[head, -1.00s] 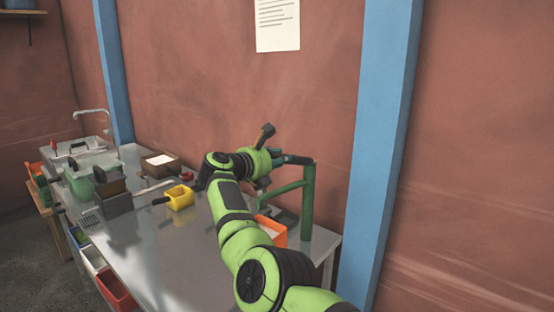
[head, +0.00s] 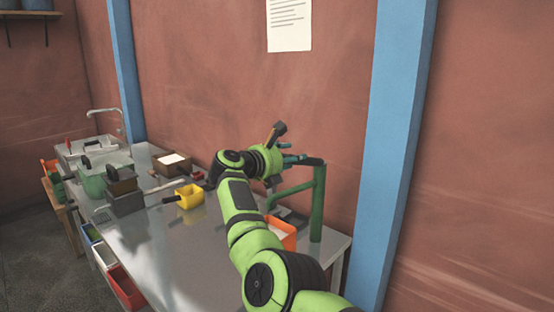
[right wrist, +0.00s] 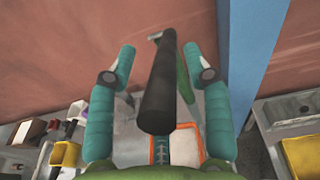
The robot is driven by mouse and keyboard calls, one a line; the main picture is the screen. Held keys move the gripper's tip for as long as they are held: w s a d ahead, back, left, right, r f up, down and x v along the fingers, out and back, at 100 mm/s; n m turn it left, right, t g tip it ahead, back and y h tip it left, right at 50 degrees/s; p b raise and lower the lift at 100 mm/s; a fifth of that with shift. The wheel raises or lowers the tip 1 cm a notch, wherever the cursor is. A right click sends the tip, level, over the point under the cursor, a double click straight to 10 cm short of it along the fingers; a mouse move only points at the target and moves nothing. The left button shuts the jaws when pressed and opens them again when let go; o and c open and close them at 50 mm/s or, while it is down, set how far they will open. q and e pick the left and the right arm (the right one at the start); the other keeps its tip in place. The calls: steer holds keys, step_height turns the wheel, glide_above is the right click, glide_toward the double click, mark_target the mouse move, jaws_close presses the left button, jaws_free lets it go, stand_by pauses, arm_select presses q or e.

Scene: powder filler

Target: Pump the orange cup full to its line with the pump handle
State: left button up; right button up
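The green pump stand (head: 318,210) rises at the right end of the metal table. Its black pump handle (head: 311,161) is at the top; in the right wrist view the handle (right wrist: 159,90) runs between my teal fingers. My right gripper (head: 294,159) is open around the handle, with a visible gap on each side (right wrist: 160,75). The orange cup (head: 284,238) stands low beside the stand, partly hidden by my right arm. In the right wrist view an orange rim (right wrist: 152,152) shows beneath the handle, with pale contents. Its fill line cannot be made out. My left gripper is not in view.
A yellow scoop (head: 189,196) lies on the table (head: 150,255) left of my arm. Dark boxes (head: 124,203), a green container (head: 92,182) and a sink (head: 75,148) are farther left. A blue post (head: 397,150) stands right of the pump.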

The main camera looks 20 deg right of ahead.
steer(key=v, duration=1.1)
steer(key=shift+a, duration=0.3)
steer(key=shift+d, duration=0.15)
